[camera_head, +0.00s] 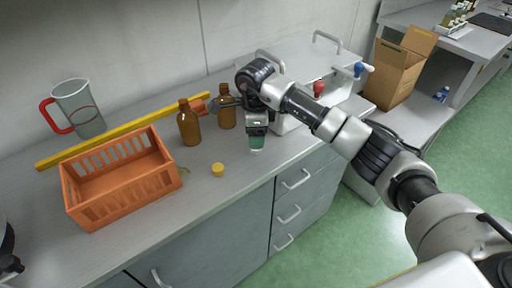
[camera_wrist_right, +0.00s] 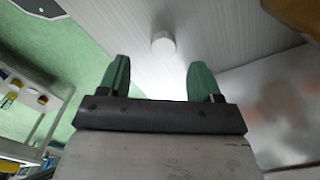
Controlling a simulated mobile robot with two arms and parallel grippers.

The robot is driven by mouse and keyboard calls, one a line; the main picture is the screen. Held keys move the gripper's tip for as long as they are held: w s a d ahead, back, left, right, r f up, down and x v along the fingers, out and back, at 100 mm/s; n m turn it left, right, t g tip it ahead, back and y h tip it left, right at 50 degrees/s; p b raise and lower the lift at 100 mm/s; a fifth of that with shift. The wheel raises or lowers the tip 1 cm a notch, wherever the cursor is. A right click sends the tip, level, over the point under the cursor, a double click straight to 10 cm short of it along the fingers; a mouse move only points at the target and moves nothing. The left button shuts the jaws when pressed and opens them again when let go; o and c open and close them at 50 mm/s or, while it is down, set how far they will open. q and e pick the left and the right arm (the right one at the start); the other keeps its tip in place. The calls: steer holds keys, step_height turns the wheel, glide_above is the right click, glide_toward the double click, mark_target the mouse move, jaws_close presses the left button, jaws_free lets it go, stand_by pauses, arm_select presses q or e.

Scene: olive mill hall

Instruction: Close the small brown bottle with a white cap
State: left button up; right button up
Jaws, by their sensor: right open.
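Two brown bottles stand upright on the worktop. One is nearer (camera_head: 189,128); the other (camera_head: 227,118) is just behind it to the right, partly close behind my right arm. I cannot tell which is the task's bottle. A small white cap (camera_wrist_right: 163,45) lies on the pale worktop in the right wrist view, beyond and between my fingertips. My right gripper (camera_head: 257,146) points down over the worktop to the right of the bottles; its green fingers (camera_wrist_right: 158,75) are open and empty. In the head view the gripper mostly hides the cap.
A yellow cap (camera_head: 217,169) lies in front of the bottles. An orange crate (camera_head: 120,180), a clear jug with a red handle (camera_head: 78,108) and a yellow strip (camera_head: 62,156) are to the left. A grey-white unit (camera_head: 320,62) stands behind my right arm.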

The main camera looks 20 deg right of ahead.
steer(key=f, duration=0.2)
steer(key=f+p, duration=0.1)
steer(key=f, duration=0.2)
steer(key=shift+w+d, duration=0.2)
steer(key=c, duration=1)
